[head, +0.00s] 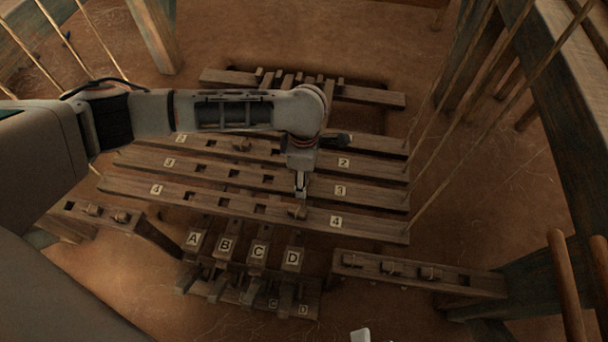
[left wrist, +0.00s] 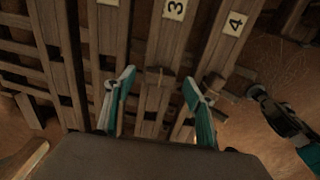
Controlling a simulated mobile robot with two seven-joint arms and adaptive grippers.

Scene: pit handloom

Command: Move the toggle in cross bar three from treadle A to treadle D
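Cross bar three (head: 150,160), marked 3, runs across the middle of the loom's wooden bars; it also shows in the left wrist view (left wrist: 162,45). Its slots over treadle A (head: 193,239), treadle B (head: 224,246) and treadle C (head: 258,254) look dark and empty. A small toggle (left wrist: 160,74) lies across cross bar three near its slot in line with treadle D (head: 292,259); my gripper hides it in the head view. My left gripper (head: 301,190) is above this spot, its teal-padded fingers (left wrist: 159,98) spread apart on either side. My right gripper (left wrist: 288,125) shows only partly.
Cross bar four (head: 245,207) lies alongside, with a toggle (head: 298,212) close to my left gripper. Cross bar two (head: 320,158) is on the other side. A side rail (head: 470,283) with several pegs stands at the right. Slanting cords (head: 480,125) hang at the right.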

